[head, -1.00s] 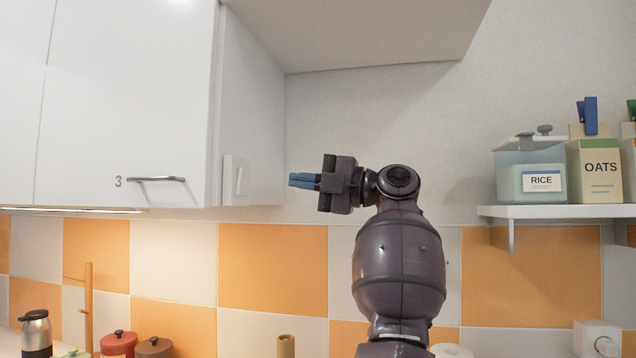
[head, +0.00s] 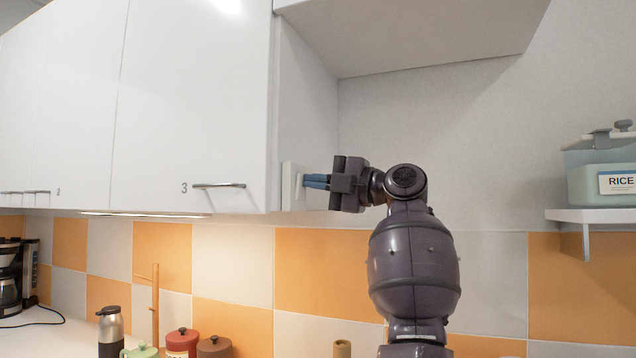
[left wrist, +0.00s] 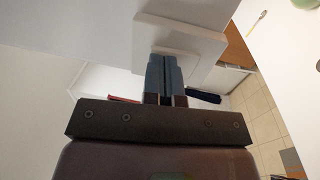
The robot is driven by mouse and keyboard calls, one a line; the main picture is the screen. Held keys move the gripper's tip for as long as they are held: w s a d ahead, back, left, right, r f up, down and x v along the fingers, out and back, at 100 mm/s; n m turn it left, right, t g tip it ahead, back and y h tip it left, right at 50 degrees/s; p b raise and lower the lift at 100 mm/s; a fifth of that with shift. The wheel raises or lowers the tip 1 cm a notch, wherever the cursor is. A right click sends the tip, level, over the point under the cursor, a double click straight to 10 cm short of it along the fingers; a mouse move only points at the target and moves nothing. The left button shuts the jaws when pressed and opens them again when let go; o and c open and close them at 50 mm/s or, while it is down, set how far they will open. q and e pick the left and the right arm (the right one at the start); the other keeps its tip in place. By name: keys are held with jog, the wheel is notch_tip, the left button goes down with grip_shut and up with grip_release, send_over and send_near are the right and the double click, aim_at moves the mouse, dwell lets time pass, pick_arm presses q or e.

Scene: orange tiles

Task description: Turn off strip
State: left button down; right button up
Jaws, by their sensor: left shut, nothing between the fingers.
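The light strip (head: 145,214) runs under the white wall cabinet and looks lit, with a warm glow on the tiles below. A white switch plate (head: 290,186) is on the cabinet's right side panel; it also shows in the left wrist view (left wrist: 195,38). My left gripper (head: 306,181) is shut and empty, its blue fingers pointing left at the plate. In the left wrist view its fingertips (left wrist: 161,57) are at the plate and hide part of it. I cannot tell whether they touch the rocker. My right gripper is not in view.
The cabinet door has a metal handle (head: 218,185). A shelf (head: 597,215) with a rice container (head: 605,180) is at the right. A flask (head: 111,330), red canister (head: 182,342) and brown canister (head: 214,346) stand below. The wall between cabinet and shelf is clear.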

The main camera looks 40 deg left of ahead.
pick_arm(q)
jog(key=r+p+v, duration=0.1)
jog(key=v, duration=0.9)
jog(key=shift+d+h+p, duration=0.3)
jog(key=shift+d+p, duration=0.05)
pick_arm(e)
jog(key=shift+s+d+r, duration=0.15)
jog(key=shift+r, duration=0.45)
pick_arm(q)
jog(key=shift+s+r, duration=0.1)
jog(key=shift+s, duration=0.1)
